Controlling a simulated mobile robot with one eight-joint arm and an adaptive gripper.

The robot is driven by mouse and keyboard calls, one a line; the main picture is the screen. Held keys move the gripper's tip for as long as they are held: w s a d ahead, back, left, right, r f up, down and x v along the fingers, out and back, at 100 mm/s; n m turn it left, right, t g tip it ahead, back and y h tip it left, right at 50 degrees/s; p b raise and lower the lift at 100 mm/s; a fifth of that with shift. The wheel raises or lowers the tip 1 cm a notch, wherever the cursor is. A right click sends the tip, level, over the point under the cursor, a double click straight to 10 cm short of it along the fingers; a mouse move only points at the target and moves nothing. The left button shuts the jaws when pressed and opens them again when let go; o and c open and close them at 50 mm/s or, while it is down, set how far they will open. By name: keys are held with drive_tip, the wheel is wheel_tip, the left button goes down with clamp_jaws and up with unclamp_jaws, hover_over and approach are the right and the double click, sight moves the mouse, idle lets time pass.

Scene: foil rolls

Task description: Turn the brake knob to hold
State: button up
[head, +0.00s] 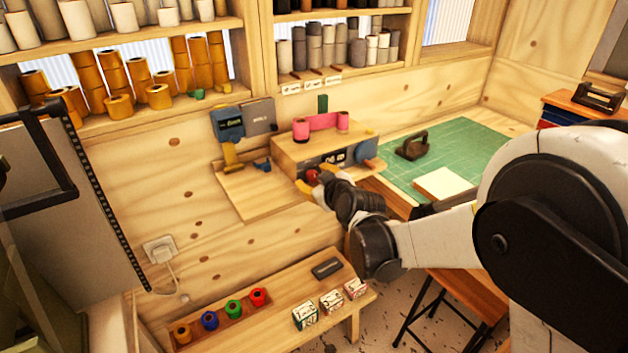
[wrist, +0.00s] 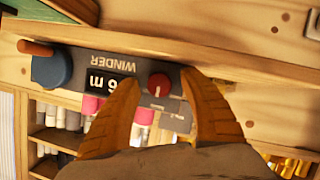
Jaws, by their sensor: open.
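The winder (head: 292,150) is a wooden box with a grey front panel. The red brake knob (head: 312,176) is on that panel and is partly covered by my fingers in the head view. The wrist view shows the panel upside down, with the round red knob (wrist: 159,85) beside the "6 m" display (wrist: 105,83). A small pale mark on the knob points down in that picture. My gripper (wrist: 160,82) is open, its two yellow fingers on either side of the knob. I cannot tell whether they touch it. The small labels by the knob are unreadable.
A blue crank wheel (wrist: 50,68) is on the panel's other end. A wooden ledge (head: 250,190) is at left. A green cutting mat (head: 450,150) is at right. A bench with colored rolls (head: 258,296) stands below.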

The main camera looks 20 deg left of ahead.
clamp_jaws()
idle(0.5)
drive_tip(key=m+g+y, duration=0.1)
drive_tip(key=m+g, duration=0.1)
drive_tip(key=m, duration=0.1)
drive_tip(key=shift+w+m+y, duration=0.1)
drive_tip(key=shift+m+y, duration=0.3)
drive_tip(key=m+g+y+b, duration=0.1)
drive_tip(key=m+g+y, duration=0.1)
drive_tip(key=m, duration=0.2)
drive_tip(key=shift+g, duration=0.3)
idle(0.4)
